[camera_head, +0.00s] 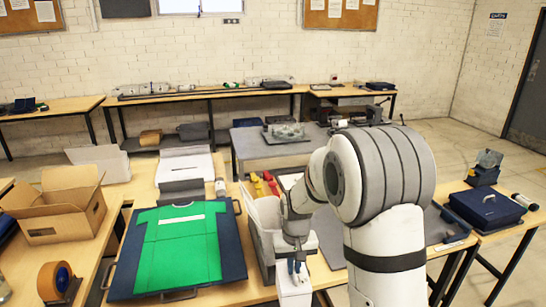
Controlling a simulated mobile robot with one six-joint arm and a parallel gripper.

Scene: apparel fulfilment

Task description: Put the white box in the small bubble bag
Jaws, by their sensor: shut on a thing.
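My gripper (293,270) points down near the bottom middle of the view. It is shut on the white box (294,293), which is below it and partly cut off by the frame's bottom edge. I cannot pick out the small bubble bag with certainty. A clear, crumpled-looking item (287,131) lies on the grey table behind, too small to make out.
A green shirt (182,252) lies on a dark folding board (234,262) to the left. An open cardboard box (60,227) and a tape roll (56,279) are further left. A dark blue case (487,209) sits on the right table. My arm hides part of the middle.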

